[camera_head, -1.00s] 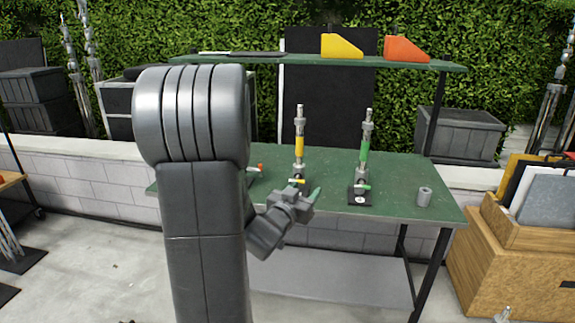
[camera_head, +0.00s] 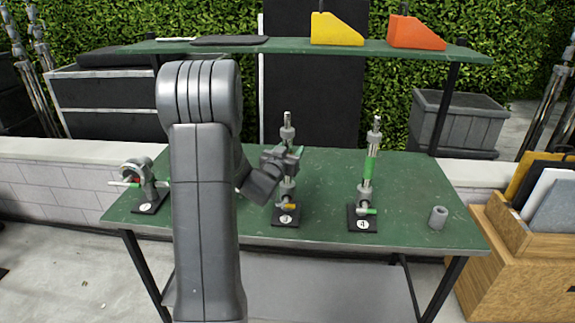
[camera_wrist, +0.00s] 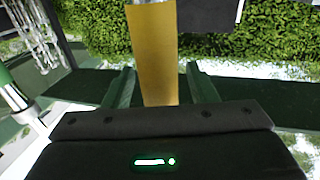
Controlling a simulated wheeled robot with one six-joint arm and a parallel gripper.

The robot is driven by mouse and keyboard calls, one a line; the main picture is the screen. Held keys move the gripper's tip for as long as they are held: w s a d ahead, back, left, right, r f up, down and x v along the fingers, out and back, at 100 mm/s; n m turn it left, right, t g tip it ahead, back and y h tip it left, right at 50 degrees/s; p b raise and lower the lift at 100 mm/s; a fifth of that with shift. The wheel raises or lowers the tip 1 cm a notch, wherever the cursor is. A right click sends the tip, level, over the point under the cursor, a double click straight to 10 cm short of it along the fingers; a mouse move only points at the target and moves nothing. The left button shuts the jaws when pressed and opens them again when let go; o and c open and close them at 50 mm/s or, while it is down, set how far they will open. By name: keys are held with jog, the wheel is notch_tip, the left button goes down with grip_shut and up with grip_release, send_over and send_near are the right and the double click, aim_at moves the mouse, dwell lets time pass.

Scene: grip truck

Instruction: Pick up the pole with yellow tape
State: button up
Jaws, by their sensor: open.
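The pole with yellow tape (camera_head: 288,132) stands upright in a black base marked 3 on the green table (camera_head: 420,190). In the head view my gripper (camera_head: 283,158) is at the pole's middle and hides its tape. In the wrist view the yellow tape (camera_wrist: 153,55) fills the middle, between the two green fingers of my gripper (camera_wrist: 160,85). The fingers are open, with a gap on each side of the pole.
A pole with green tape (camera_head: 370,165) stands to the right in base 4. A grey cylinder (camera_head: 438,217) is near the table's right edge. A clamp device (camera_head: 146,185) sits at the left. A shelf (camera_head: 280,46) with yellow and orange wedges runs behind.

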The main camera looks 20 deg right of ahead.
jog(key=shift+w+d, duration=0.15)
jog(key=shift+w, duration=0.05)
grip_shut()
dwell(0.3)
